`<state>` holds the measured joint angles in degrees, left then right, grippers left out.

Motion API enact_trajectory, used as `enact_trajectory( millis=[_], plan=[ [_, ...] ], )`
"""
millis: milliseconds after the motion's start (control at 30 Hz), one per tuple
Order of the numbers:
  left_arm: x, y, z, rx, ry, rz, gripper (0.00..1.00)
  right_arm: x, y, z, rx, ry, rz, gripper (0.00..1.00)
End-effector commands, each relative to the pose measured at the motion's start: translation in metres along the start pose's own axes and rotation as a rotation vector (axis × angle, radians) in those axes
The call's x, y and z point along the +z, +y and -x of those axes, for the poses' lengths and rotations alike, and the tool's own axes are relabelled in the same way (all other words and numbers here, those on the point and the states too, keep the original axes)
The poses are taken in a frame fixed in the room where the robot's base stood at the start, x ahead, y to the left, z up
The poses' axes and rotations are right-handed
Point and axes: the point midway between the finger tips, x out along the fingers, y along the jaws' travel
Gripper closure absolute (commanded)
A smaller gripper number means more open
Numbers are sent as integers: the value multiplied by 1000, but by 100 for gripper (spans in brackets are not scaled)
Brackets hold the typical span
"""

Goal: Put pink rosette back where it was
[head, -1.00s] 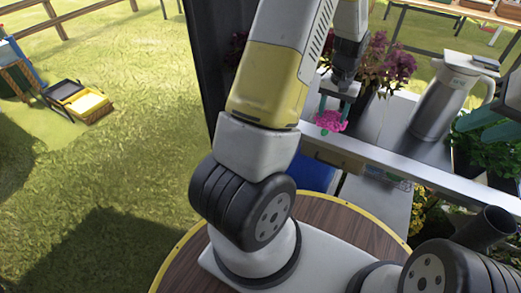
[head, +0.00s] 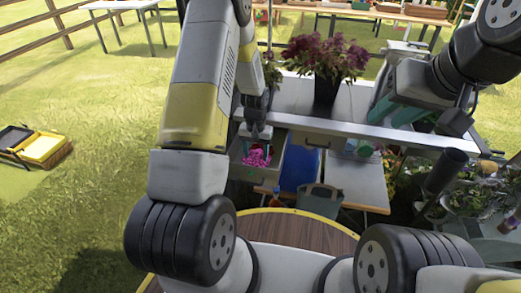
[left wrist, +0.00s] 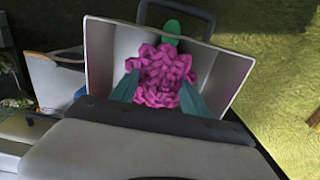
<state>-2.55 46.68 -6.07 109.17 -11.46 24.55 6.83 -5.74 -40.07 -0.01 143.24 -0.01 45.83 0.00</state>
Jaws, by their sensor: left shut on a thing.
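The pink rosette (head: 257,158) is held by my left gripper (head: 256,143), fingers pointing down, in front of the workbench edge. In the left wrist view the rosette (left wrist: 162,76) sits between the two teal fingertips. Behind it is an open, grey-walled drawer (left wrist: 225,72) with a dark handle (left wrist: 175,12). The drawer also shows in the head view (head: 241,173), under the bench. The rosette appears over the drawer's opening; I cannot tell whether it touches the floor. My right gripper (head: 395,108) is partly visible at the right, over the bench; its fingertips are unclear.
A dark pot of purple flowers (head: 326,88) stands on the workbench (head: 285,108).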

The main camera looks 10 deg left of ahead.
Motion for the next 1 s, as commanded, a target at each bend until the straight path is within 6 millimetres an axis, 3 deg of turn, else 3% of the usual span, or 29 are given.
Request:
enact_trajectory(
  millis=[467, 833, 867, 933, 1000],
  plan=[
    [0, -1, -54, -1, -1, 1, 84, 0, 0, 0, 0, 1, 0, 68],
    [0, 0, -59, -1, 0, 1, 84, 0, 0, 0, 0, 1, 0, 68],
    [0, 0, -58, -1, 0, 1, 42, 0, 0, 0, 0, 1, 0, 68],
    [0, 0, -58, -1, 0, 1, 28, 0, 0, 0, 0, 1, 0, 68],
    [0, 0, -58, -1, 0, 1, 24, 0, 0, 0, 0, 1, 0, 68]
  ],
)
